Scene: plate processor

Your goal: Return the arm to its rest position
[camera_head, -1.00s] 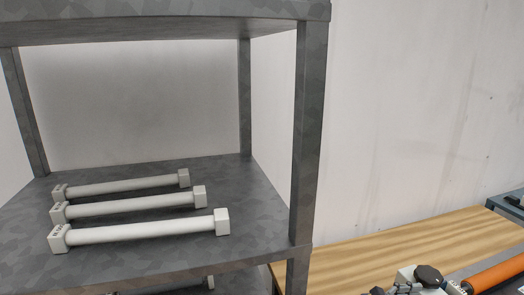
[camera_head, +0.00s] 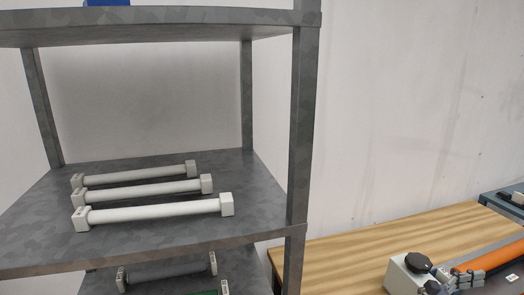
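Grey jointed parts at the lower right edge of the head view look like my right gripper (camera_head: 446,280). They are beside a white block with a black knob and close to an orange cylinder. The picture's bottom edge cuts them off, so I cannot see clearly whether the fingers are open or shut, or whether they touch anything. My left gripper and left arm are not in view.
A grey metal shelf rack (camera_head: 300,130) fills the left, with several white rods (camera_head: 160,211) on its middle shelf and more rods (camera_head: 168,271) below. A wooden table (camera_head: 350,250) carries the white block (camera_head: 398,279) and orange cylinder (camera_head: 492,257). The table's left part is clear.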

